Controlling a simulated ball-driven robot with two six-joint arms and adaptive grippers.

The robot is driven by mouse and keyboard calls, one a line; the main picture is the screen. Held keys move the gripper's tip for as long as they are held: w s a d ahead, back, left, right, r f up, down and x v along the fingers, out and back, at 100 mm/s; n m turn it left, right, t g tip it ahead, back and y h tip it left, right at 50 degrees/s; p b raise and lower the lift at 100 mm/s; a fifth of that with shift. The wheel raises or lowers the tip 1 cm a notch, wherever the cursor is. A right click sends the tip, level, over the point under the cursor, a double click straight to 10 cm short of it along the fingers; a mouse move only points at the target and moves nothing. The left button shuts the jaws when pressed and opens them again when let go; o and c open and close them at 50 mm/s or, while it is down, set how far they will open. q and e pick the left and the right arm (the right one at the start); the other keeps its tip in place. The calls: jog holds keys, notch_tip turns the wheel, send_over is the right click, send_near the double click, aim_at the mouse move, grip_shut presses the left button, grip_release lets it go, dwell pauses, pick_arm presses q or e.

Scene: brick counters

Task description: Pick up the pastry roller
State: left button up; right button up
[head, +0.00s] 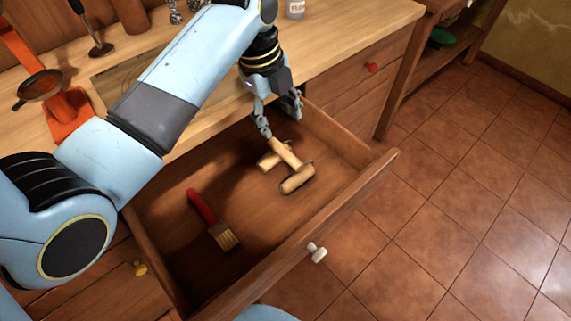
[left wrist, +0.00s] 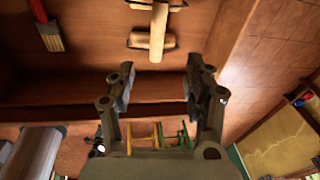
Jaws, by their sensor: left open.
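The pastry roller (head: 297,179) is light wood, with a handle between a longer and a shorter roller. It lies in the open drawer (head: 347,208), toward the drawer's right side. It also shows at the top of the left wrist view (left wrist: 158,35). My left gripper (head: 281,126) comes down over the drawer at the handle's far end, fingers apart. In the left wrist view, the handle's end lies just beyond the gap between my open fingertips (left wrist: 161,70), with nothing held. In the head view one finger overlaps the handle's end; I cannot tell whether they touch. My right gripper is out of view.
A red-handled brush (head: 204,207) lies in the drawer, left of the roller. The drawer's walls and its front with a white knob (head: 317,252) surround them. The wooden counter (head: 338,30) stands behind. Tiled floor (head: 470,200) is clear on the right.

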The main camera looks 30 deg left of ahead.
pick_arm(q)
send_over(284, 151)
jog(key=f, duration=0.5)
jog(key=shift+s+a+f, duration=0.1)
jog(key=shift+s+f, duration=0.1)
jog(key=shift+f, duration=0.05)
jog(key=shift+w+f, duration=0.15)
jog(key=shift+f, duration=2.4)
jog(key=shift+f, duration=0.25)
grip_shut()
